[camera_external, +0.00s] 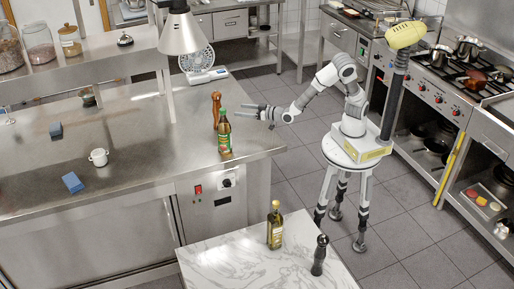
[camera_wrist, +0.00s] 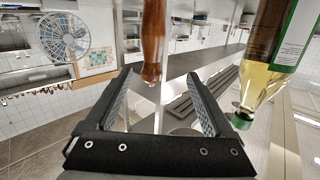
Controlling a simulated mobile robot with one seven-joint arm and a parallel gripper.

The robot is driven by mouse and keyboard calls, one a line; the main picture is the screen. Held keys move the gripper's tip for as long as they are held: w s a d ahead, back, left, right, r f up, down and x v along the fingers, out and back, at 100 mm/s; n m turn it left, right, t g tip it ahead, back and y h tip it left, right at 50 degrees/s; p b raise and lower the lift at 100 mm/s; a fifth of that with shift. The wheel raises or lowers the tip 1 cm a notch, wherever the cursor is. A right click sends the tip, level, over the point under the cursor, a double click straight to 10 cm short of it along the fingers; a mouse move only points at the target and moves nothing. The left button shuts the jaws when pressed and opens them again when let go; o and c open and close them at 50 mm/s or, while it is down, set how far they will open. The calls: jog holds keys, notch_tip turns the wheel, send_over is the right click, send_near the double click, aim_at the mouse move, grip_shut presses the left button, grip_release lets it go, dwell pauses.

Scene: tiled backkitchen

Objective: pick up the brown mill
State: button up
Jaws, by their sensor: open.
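The brown mill (camera_external: 216,108) stands upright on the steel counter, just behind and left of a green-labelled bottle (camera_external: 224,135). My gripper (camera_external: 242,112) is open and empty, to the right of the mill and pointing left towards it. In the wrist view the mill (camera_wrist: 153,40) hangs into the picture from the top, ahead of the gap between the open fingers (camera_wrist: 160,76), with one end cut off by the frame. I see no contact between the fingers and the mill.
The bottle shows close by in the wrist view (camera_wrist: 285,50), right of the right finger. A fan (camera_external: 197,60) and a lamp (camera_external: 181,33) are behind the mill. A dark mill (camera_external: 319,256) and an oil bottle (camera_external: 275,226) stand on the marble table (camera_external: 225,265).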

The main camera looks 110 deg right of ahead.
aim_at(220, 104)
jog(key=shift+h, duration=0.6)
jog(key=x, duration=0.8)
jog(key=b+x, duration=0.1)
jog(key=x, duration=0.3)
jog(key=shift+d+r, duration=0.3)
jog(key=shift+x, duration=2.7)
jog(key=shift+s+r, duration=0.1)
jog(key=shift+r, duration=0.1)
grip_shut()
